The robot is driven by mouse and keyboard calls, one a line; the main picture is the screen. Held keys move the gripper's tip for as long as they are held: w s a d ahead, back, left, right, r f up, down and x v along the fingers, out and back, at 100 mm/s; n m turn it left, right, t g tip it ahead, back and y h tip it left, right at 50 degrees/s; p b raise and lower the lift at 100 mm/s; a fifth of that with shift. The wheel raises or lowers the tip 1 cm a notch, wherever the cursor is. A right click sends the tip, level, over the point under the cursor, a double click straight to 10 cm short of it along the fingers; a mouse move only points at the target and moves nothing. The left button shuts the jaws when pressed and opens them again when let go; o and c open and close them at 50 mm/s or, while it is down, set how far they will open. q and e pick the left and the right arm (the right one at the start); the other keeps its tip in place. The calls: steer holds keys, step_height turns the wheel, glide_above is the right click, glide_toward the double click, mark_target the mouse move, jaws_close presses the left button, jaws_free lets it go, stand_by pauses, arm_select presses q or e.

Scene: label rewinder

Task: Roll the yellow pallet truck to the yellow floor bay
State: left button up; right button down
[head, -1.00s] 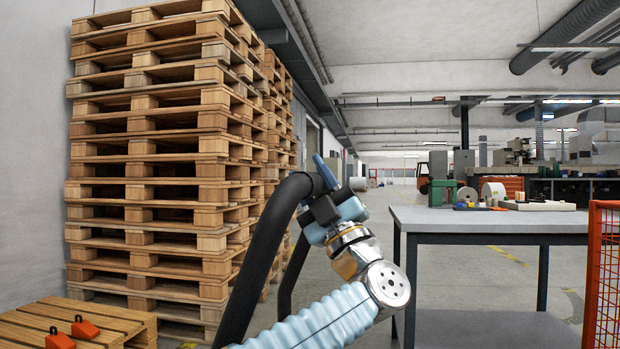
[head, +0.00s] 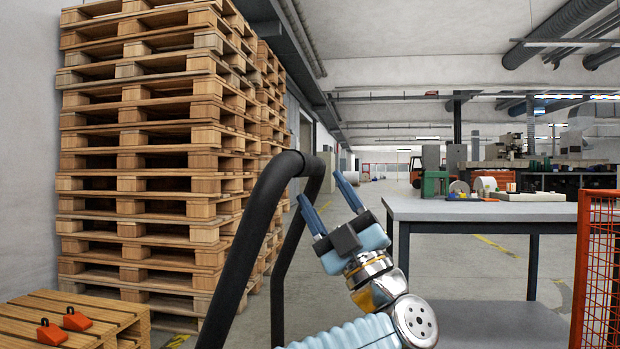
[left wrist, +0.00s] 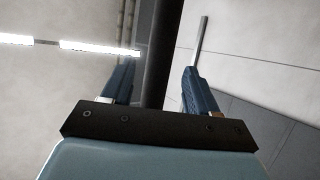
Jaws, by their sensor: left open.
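A black bent tube handle (head: 262,210) stands in front of me in the head view; it may belong to the pallet truck, but no yellow truck body shows. My left gripper (head: 321,186) is open, its blue fingers pointing up and left close to the handle's upper bend. In the left wrist view the dark bar (left wrist: 160,50) lies across the gap between the open fingers (left wrist: 155,78); I cannot tell whether it touches them. Yellow floor marks (head: 497,246) show beyond the table; I cannot tell whether they belong to the bay. My right gripper is not in view.
Tall stacks of wooden pallets (head: 140,160) stand on the left. A low pallet stack (head: 115,312) carries two orange wedges (head: 76,319). A grey-topped table (head: 460,211) and orange mesh fence (head: 600,270) stand on the right. An aisle (head: 345,210) runs between pallets and table.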

arm_select(q)
steer(key=v, duration=0.5)
steer(key=shift+s+f, duration=0.1)
stand_by(0.5)
